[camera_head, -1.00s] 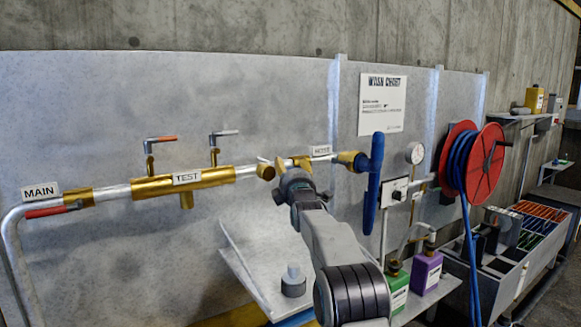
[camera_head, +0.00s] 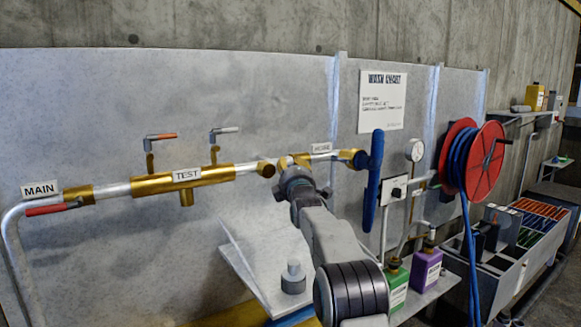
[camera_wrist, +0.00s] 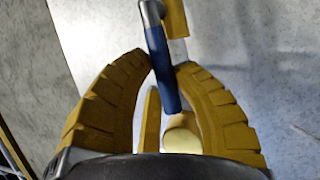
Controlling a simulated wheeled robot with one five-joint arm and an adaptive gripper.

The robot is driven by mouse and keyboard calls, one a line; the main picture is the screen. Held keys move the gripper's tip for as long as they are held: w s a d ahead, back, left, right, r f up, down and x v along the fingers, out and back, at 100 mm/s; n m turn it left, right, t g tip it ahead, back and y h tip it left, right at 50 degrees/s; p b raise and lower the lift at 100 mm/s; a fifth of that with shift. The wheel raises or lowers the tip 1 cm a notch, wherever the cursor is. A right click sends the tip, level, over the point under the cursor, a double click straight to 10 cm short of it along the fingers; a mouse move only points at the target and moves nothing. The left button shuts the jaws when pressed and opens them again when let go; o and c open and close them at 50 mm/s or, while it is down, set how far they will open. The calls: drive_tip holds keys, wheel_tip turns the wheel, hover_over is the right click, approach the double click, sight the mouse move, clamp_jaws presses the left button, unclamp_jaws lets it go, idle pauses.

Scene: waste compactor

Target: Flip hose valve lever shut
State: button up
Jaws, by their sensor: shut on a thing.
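The hose valve lever shows in the wrist view as a blue grip (camera_wrist: 164,75) on a bent grey metal arm. My gripper (camera_wrist: 166,66) is closed around the blue grip, with one yellow ribbed finger on each side. The lever points down in that picture. In the head view my gripper (camera_head: 293,178) is at the brass valve fitting (camera_head: 287,163) beside the HOSE label (camera_head: 321,147), and it hides the lever there. The pipe carries on from this fitting to a brass end by the blue upright part.
Left along the pipe are a red MAIN lever (camera_head: 48,210), the brass TEST section (camera_head: 182,182) and two small levers above it. A sloped grey panel (camera_head: 265,255) lies below my gripper. The red hose reel (camera_head: 484,160) and bottles stand to the right.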

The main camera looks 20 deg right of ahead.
clamp_jaws()
drive_tip(key=shift+r, duration=0.3)
drive_tip(key=shift+d+r+m+g+p, duration=0.15)
drive_tip(key=shift+m+g+p, duration=0.25)
drive_tip(key=shift+m, duration=0.3)
drive_tip(key=o, duration=1)
unclamp_jaws()
drive_tip(key=shift+s, duration=0.1)
drive_tip(key=shift+f+v, duration=0.2)
drive_tip(key=shift+v, duration=5.7)
